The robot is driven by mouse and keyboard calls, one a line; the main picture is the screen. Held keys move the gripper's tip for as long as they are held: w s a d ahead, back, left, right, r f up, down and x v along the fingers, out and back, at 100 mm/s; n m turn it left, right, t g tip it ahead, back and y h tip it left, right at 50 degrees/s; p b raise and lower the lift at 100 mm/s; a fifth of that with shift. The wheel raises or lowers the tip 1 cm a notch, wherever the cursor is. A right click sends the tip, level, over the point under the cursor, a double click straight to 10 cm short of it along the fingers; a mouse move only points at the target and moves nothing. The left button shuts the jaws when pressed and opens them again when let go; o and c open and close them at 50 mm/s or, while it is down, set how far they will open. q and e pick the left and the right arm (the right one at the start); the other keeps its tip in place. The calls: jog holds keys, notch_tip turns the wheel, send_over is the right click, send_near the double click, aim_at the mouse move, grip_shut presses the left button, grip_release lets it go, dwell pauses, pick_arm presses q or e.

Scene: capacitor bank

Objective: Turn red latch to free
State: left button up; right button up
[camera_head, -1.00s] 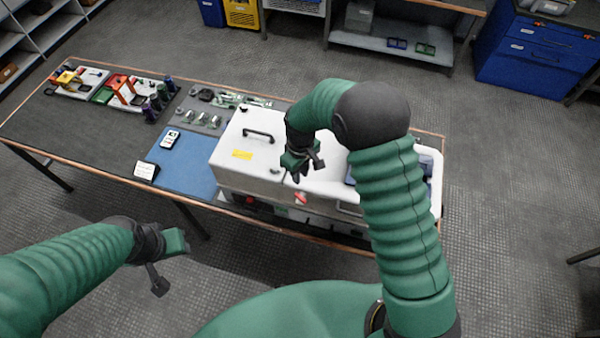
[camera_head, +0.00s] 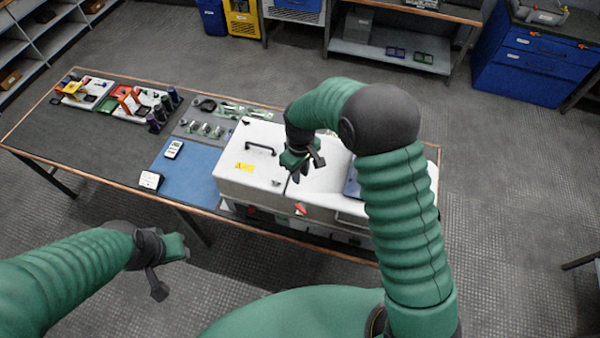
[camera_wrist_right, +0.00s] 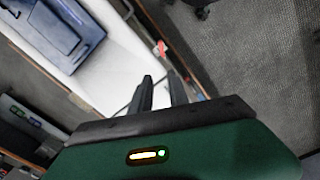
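The red latch (camera_head: 300,209) is a small red piece on the front edge of the white cabinet (camera_head: 240,187). It also shows as a small red spot (camera_wrist_right: 162,48) beyond my fingertips in the right wrist view. My right gripper (camera_head: 308,170) hangs over the cabinet, a little above and behind the latch in the head view, apart from it. Its two dark fingers (camera_wrist_right: 160,78) stand apart with an empty gap between them. My left gripper (camera_head: 166,268) is in front of the table, away from the cabinet; its finger gap is not clear.
A black handle (camera_head: 260,148) and a yellow label are on the cabinet lid. A blue mat (camera_head: 199,178) with small devices lies left of it. Several coloured parts and fittings stand farther left on the table. Floor in front of the table is clear.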

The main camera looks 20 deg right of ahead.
dwell(0.4)
notch_tip(320, 180, up, 17)
jog(key=b, duration=0.6)
jog(key=shift+f, duration=0.15)
